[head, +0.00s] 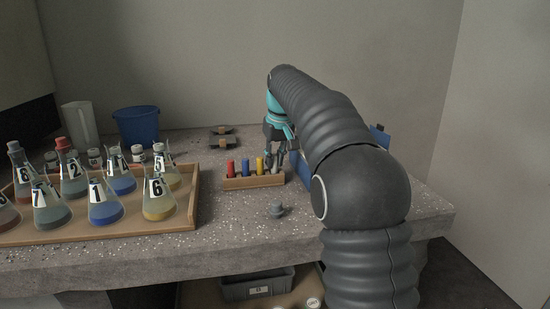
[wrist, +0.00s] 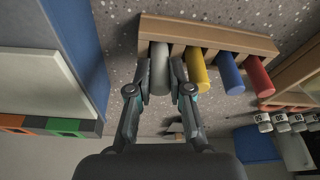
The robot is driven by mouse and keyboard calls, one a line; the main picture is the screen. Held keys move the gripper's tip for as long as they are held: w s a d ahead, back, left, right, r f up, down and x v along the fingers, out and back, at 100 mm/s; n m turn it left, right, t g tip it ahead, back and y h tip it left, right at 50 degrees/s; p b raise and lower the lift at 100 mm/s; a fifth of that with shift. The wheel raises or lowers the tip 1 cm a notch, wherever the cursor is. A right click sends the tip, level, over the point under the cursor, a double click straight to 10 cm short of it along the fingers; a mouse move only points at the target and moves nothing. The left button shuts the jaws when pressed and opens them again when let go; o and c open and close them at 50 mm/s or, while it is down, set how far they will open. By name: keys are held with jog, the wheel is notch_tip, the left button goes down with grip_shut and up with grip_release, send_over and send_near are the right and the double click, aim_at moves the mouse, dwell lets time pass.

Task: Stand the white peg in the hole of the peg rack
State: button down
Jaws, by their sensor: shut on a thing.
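The peg rack (head: 253,182) is a low wooden block on the bench, and it also shows at the top of the wrist view (wrist: 225,36). Red (wrist: 258,76), blue (wrist: 230,75) and yellow (wrist: 199,73) pegs stand in it. My gripper (wrist: 160,76) is shut on the white peg (wrist: 160,64), one finger on each side. The white peg lines up with the row, at the end beside the yellow peg. Its lower end meets the rack in the wrist view; how deep it sits in the hole I cannot tell. In the head view my gripper (head: 275,155) points down over the rack's right end.
A wooden tray (head: 125,231) with several numbered flasks stands left of the rack. A blue bin (head: 136,125) and a white jug (head: 79,125) are behind it. A blue box stands close to the rack's right.

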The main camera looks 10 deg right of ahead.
jog(key=shift+f, duration=0.3)
jog(key=c, duration=1)
grip_release()
jog(key=v, duration=1.2)
